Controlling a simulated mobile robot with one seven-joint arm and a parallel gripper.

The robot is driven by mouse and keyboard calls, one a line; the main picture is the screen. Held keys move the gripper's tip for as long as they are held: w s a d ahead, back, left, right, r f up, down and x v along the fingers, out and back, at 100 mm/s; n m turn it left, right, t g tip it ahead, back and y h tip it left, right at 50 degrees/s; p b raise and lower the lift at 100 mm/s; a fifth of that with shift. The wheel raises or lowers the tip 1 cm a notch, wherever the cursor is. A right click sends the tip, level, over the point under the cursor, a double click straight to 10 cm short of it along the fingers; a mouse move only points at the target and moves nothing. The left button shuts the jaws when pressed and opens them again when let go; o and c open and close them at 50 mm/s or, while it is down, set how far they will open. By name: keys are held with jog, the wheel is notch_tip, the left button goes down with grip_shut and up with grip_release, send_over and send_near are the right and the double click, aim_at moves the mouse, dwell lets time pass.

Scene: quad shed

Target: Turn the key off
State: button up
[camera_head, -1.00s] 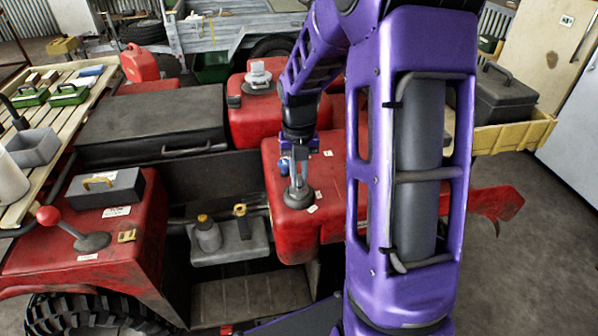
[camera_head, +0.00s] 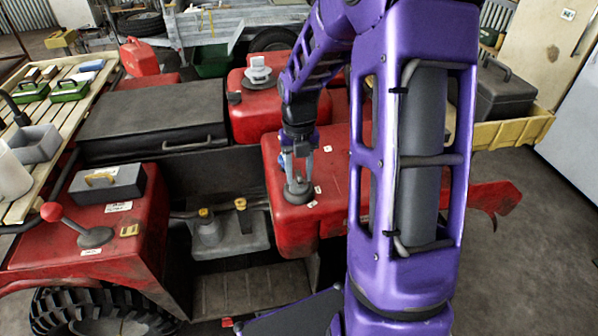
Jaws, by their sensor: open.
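My gripper (camera_head: 299,176) points down over the red console (camera_head: 287,228) of the vehicle, just above a round grey fitting (camera_head: 299,192). Its two fingers are apart, one on each side of a narrow gap over the fitting. No key shows clearly; the fitting may be the key switch, and anything between the fingers is too small to make out. I cannot tell whether the fingers touch the fitting.
A grey box (camera_head: 107,184) and a red-knobbed lever (camera_head: 76,224) are on the left fender. A black case (camera_head: 150,115) lies behind. Small white labels (camera_head: 313,204) lie beside the fitting.

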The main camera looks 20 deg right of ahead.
jog(key=shift+r+p, duration=2.8)
jog(key=shift+r, duration=0.15)
jog(key=shift+r+b, duration=0.3)
jog(key=shift+r, duration=0.75)
